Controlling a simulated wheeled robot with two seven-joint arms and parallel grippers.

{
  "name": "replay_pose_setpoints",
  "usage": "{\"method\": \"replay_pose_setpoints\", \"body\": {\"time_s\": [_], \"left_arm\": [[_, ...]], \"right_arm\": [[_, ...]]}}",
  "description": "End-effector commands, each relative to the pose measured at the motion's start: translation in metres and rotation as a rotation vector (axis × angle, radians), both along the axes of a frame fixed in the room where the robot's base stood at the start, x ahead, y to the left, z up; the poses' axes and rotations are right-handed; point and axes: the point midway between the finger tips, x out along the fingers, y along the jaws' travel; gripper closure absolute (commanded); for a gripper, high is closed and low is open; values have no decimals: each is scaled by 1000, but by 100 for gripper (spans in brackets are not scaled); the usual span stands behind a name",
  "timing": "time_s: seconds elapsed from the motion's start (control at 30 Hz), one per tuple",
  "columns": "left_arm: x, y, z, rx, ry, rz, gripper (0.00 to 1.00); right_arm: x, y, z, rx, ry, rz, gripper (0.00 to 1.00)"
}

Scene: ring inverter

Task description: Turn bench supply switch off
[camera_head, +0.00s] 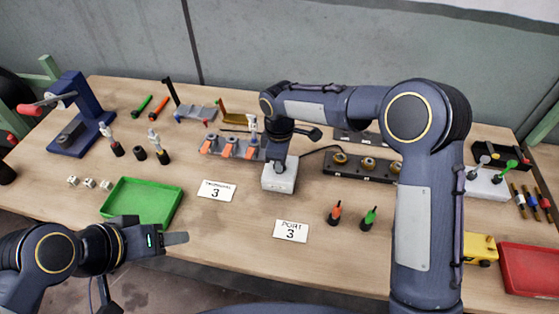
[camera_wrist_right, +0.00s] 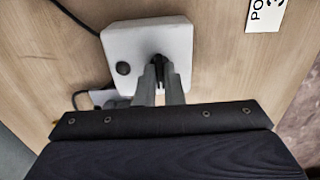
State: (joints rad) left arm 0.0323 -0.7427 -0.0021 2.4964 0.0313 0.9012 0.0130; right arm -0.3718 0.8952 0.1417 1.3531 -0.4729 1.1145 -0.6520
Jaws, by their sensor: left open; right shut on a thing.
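The bench supply is a white box (camera_head: 280,179) at the middle of the table in the head view. In the right wrist view the white box (camera_wrist_right: 130,40) has a round black knob (camera_wrist_right: 123,68) and a small dark switch lever (camera_wrist_right: 159,62) on its top. My right gripper (camera_wrist_right: 160,75) points down on the box, and its two fingers are shut on the lever, hiding part of it. The lever's exact tilt is hard to tell. My left gripper (camera_head: 174,239) is open and empty at the table's front edge, away from the box.
A dark cable (camera_wrist_right: 75,15) runs from the box. Cards marked 3 (camera_head: 216,191) (camera_head: 290,231) lie in front. A green tray (camera_head: 143,203) is at the left, a red tray (camera_head: 530,270) at the right. A dark block with round ports (camera_head: 360,168) sits right of the box.

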Motion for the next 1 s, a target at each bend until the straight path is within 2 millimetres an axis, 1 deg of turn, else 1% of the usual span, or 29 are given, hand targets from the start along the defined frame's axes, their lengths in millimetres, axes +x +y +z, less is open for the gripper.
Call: {"method": "replay_pose_setpoints", "body": {"time_s": [0.43, 0.47, 0.5, 0.6, 0.63, 0.87, 1.0], "left_arm": [[0, 0, 0, 0, 0, 0, 51], [0, 0, 0, 0, 0, 0, 51], [0, 0, 0, 0, 0, 0, 51], [0, 0, 0, 0, 0, 0, 51], [0, 0, 0, 0, 0, 0, 51], [0, 0, 0, 0, 0, 0, 51], [0, 0, -2, 0, 0, 0, 51]], "right_arm": [[1, 0, 2, 2, -5, 12, 100], [1, 0, 2, 2, -5, 12, 91], [1, 0, 2, 2, -4, 12, 85], [1, 0, 1, 1, -3, 11, 72], [1, 0, 1, 1, -3, 11, 70], [0, 0, 1, 1, -1, 10, 70], [1, 1, 8, 2, -4, 10, 70]]}}
